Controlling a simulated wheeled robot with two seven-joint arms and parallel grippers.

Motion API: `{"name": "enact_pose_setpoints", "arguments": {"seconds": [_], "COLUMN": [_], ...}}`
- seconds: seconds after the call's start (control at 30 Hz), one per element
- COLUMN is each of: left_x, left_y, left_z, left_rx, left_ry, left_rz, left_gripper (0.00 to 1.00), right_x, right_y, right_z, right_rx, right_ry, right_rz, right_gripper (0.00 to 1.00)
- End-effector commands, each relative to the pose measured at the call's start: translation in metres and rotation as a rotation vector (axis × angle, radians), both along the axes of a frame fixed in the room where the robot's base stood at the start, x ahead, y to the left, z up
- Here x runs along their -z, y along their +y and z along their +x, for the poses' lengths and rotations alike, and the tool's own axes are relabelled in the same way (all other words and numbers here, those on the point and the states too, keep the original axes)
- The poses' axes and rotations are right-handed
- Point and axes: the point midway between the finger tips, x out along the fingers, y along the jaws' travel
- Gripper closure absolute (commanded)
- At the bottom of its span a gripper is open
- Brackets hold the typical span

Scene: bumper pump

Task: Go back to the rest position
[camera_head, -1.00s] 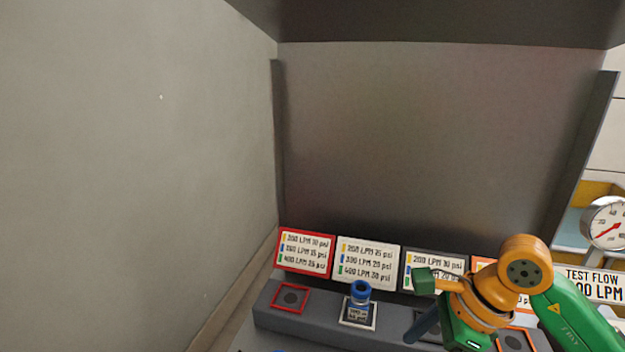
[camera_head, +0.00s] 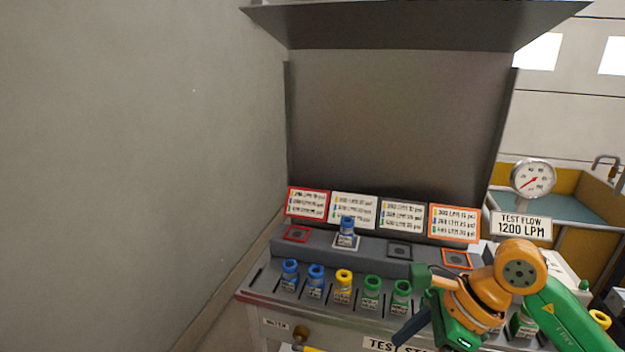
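My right gripper (camera_head: 411,307) is in front of the test stand at the lower right, its arm coming in from the right. Its two fingers are apart with nothing seen held between them. My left gripper is out of view. A blue-topped piece (camera_head: 347,229) stands upright on the white-framed pad of the raised ledge, apart from my gripper.
On the stand's front shelf are blue (camera_head: 290,272), yellow (camera_head: 343,286) and green (camera_head: 371,291) pieces, close to my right gripper. The red (camera_head: 297,234), black and orange-framed pads look empty. A gauge (camera_head: 533,180) stands above a sign reading 1200 LPM (camera_head: 523,226).

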Motion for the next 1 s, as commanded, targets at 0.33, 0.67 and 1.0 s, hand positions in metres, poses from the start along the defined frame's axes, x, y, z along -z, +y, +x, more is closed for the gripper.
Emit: {"name": "enact_pose_setpoints", "arguments": {"seconds": [0.33, 0.67, 1.0], "left_x": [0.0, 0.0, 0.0], "left_y": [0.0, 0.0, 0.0], "left_z": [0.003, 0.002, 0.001], "left_rx": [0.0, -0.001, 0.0], "left_ry": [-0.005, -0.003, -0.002], "left_rz": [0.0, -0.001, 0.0], "left_gripper": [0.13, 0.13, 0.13], "right_x": [0.002, 0.077, 0.327], "right_y": [0.079, 0.059, -0.04], "right_z": [0.01, 0.107, 0.027], "right_rx": [0.19, 1.152, -2.33], "right_ry": [0.312, 0.964, -1.219], "right_rz": [0.581, 1.461, -1.548], "right_gripper": [0.13, 0.13, 0.13]}}
